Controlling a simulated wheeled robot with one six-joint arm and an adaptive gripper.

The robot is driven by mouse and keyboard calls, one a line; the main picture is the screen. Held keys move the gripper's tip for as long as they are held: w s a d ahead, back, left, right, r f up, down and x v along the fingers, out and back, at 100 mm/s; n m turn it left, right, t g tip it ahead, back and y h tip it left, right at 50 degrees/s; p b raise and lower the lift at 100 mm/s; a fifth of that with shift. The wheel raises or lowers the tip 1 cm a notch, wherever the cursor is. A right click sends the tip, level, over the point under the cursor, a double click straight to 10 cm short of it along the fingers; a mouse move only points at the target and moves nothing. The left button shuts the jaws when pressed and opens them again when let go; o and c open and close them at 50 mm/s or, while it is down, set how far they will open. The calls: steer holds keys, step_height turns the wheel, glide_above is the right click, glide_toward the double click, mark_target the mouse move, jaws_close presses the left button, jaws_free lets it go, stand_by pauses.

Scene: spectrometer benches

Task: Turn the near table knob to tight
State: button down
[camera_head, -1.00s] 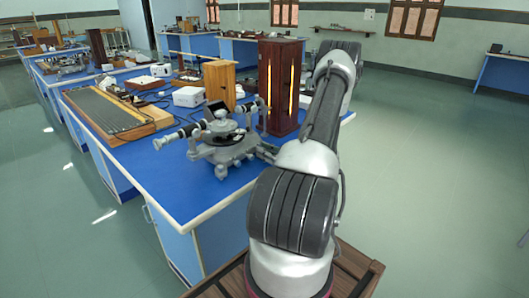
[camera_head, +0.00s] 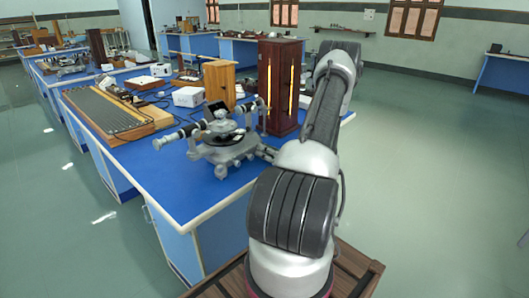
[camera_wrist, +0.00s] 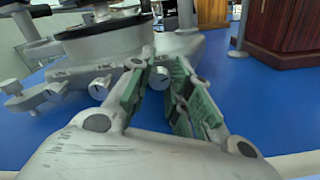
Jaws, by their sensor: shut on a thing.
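The spectrometer (camera_head: 222,150) stands on the blue bench, its round table and telescope in the head view. In the wrist view its grey body (camera_wrist: 105,45) fills the upper left. A small grey knob (camera_wrist: 159,78) with a dark mark on its face lies between the green-padded fingers of my gripper (camera_wrist: 158,82), which is shut on it. A second, similar knob (camera_wrist: 100,88) sits to its left, outside the fingers. Most of my gripper is hidden behind my arm in the head view. The pads hide the sides of the held knob.
A dark wooden cabinet (camera_head: 281,88) with glowing slits stands right behind the spectrometer. A wooden box (camera_head: 219,84), a white box (camera_head: 187,97) and a long grating-topped tray (camera_head: 110,112) stand farther left. The bench's front edge (camera_head: 215,209) is clear.

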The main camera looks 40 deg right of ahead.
steer(key=shift+m, duration=0.6)
steer(key=c, duration=1.3)
jaws_free()
steer(key=shift+n, duration=0.3)
